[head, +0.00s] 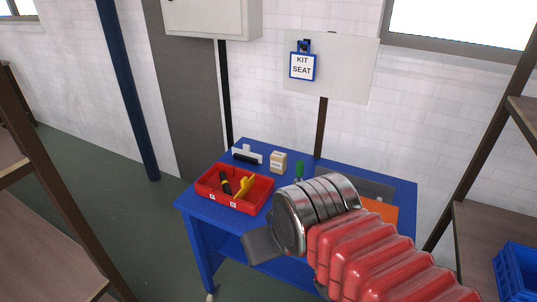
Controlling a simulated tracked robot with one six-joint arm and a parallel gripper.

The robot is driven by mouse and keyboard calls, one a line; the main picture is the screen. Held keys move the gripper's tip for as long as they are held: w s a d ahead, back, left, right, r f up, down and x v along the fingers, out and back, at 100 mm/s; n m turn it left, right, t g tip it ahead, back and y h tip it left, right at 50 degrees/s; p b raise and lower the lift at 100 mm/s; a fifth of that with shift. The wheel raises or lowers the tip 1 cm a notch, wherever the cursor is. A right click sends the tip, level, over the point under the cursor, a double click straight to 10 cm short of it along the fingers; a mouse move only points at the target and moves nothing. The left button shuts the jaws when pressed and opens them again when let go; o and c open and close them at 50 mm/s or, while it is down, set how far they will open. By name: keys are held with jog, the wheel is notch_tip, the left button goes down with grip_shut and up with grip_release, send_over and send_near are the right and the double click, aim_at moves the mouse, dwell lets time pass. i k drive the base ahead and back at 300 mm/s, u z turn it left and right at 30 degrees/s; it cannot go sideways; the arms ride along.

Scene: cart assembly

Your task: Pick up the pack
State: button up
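A small beige block (278,162), which may be the pack, stands on the blue table (207,205) behind the red tray. It is too small to make out its markings. My arm reaches over the table from the lower right. The dark grey end of my gripper (262,246) shows in front of the table's near edge, apart from the block. Its fingertips cannot be made out, so its opening and anything in it are hidden.
A red tray (262,193) holds yellow and black tools. A black-and-white item (246,156), a green-handled item (299,170) and an orange sheet (381,210) lie on the table. A "KIT SEAT" sign (303,66) hangs behind. Shelves flank both sides; the floor at left is clear.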

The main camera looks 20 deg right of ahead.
aim_at(277, 159)
jog(key=i, duration=0.95)
